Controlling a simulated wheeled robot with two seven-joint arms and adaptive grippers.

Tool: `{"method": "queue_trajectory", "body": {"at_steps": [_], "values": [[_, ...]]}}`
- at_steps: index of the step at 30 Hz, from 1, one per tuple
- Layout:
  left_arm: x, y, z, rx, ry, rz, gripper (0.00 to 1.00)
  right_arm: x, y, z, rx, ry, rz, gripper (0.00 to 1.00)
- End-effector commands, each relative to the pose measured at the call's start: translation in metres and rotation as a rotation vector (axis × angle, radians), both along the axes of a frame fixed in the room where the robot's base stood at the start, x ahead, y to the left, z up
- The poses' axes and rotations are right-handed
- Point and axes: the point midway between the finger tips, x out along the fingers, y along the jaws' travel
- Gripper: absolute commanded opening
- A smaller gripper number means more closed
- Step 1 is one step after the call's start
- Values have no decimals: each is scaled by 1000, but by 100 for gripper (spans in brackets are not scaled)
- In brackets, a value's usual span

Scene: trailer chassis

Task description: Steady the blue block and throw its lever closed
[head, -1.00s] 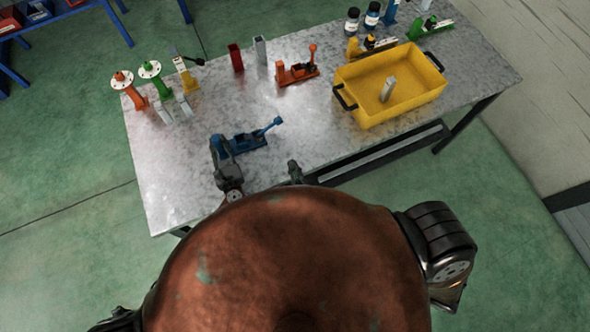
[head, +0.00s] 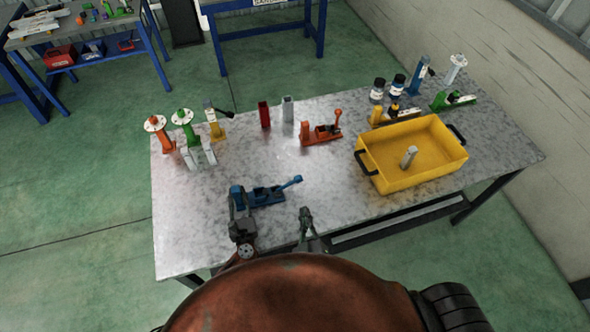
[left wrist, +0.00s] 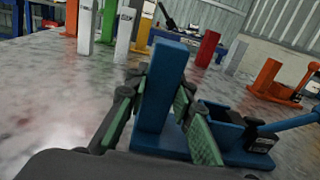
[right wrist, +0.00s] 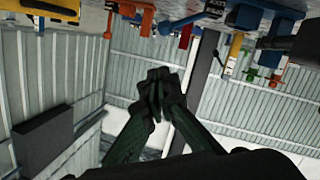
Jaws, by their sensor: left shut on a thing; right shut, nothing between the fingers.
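The blue block (head: 266,195) stands on the metal table, with its upright post at the left end. Its blue lever (head: 291,183) slants up to the right. The block also shows in the left wrist view (left wrist: 232,146). My left gripper (head: 239,205) is shut on the block's upright post (left wrist: 160,90), one finger on each side of it. My right gripper (head: 306,214) is shut and empty near the table's front edge, to the right of the block and apart from the lever. Its closed fingertips (right wrist: 157,82) show in the right wrist view.
An orange lever block (head: 322,133) stands behind the blue one. A yellow bin (head: 400,188) holding a grey piece is to the right. Red (head: 264,114) and grey (head: 288,109) posts stand at the back. The tabletop (head: 330,180) between block and bin is clear.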

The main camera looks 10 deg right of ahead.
Motion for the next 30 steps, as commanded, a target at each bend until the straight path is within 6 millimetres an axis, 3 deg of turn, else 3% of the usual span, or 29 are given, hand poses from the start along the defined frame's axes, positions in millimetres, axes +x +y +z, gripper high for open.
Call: {"method": "queue_trajectory", "body": {"at_steps": [3,11,17,27,30], "values": [[0,0,1,-1,-1,1,0,17,8,11,16,49,-11,0],[1,1,1,0,-1,1,0,34,19,16,15,109,3,0],[1,1,1,0,-1,2,0,60,16,9,11,109,6,0],[1,1,1,0,-1,2,0,126,5,-10,10,109,4,0],[1,1,1,0,-1,2,0,133,-2,-24,6,113,3,0]]}}
